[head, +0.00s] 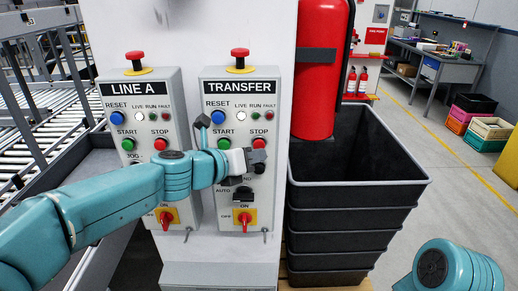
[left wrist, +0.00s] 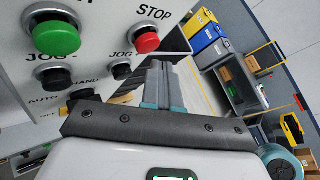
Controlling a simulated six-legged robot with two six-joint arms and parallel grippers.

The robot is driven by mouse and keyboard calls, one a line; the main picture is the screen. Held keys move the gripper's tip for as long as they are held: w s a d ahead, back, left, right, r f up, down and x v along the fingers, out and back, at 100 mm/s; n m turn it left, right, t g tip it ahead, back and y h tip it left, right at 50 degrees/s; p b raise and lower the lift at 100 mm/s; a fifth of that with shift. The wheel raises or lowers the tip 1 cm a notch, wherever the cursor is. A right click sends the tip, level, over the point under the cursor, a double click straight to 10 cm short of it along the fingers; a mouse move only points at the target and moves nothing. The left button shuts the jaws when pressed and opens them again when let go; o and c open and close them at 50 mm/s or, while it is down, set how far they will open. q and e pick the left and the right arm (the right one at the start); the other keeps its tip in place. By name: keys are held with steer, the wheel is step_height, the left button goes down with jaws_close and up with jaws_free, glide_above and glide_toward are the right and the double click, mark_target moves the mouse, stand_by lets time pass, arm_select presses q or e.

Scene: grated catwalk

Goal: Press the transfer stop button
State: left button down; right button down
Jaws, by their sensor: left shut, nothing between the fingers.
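The TRANSFER panel (head: 273,178) is a grey box on a white column. Its red STOP button (head: 259,143) sits right of the green START button (head: 224,143). In the left wrist view, the red STOP button (left wrist: 146,40) is at upper centre and the green button (left wrist: 56,38) at upper left. My left gripper (head: 258,160) is shut and empty, just below STOP in the head view, hiding part of the panel's middle. In the left wrist view its closed fingers (left wrist: 161,78) end just below and right of STOP. Contact with the button cannot be told. My right gripper is out of view.
The similar LINE A panel (head: 186,145) is to the left. A red mushroom button (head: 240,54) tops the TRANSFER panel. A red cylinder (head: 319,90) and stacked dark bins (head: 350,219) stand close on the right. A roller conveyor (head: 28,140) is at far left.

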arm_select(q)
steer(key=shift+s+b, duration=0.85)
steer(key=shift+s, duration=1.7)
steer(key=shift+a, duration=0.1)
